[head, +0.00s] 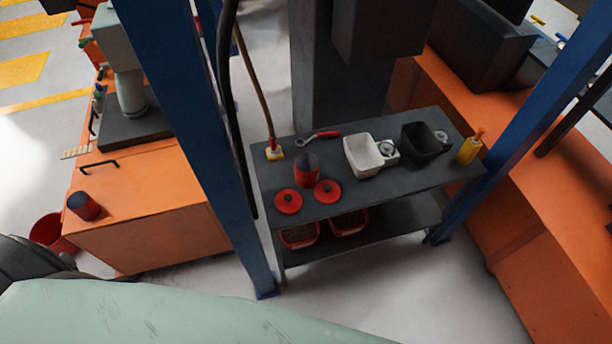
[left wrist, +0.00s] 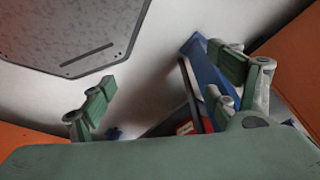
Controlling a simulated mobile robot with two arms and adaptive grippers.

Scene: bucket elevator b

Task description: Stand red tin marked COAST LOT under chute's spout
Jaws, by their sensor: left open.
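One red tin (head: 306,169) with a dark top stands on the grey bench behind two red lids. I cannot clearly pick out the chute's spout; a dark housing (head: 380,30) hangs above the bench. My left gripper (left wrist: 160,82) is open and empty in the left wrist view, above pale floor, with no tin between its fingers. My right gripper is not in view.
The grey bench (head: 390,195) holds two red lids (head: 288,201), a wrench, a white scoop-like bin (head: 362,156), a black bin (head: 426,143) and a yellow-handled item. Red trays sit on its lower shelf. Blue posts (head: 190,120) flank it. A red bucket (head: 46,231) stands by the orange cabinet (head: 150,232).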

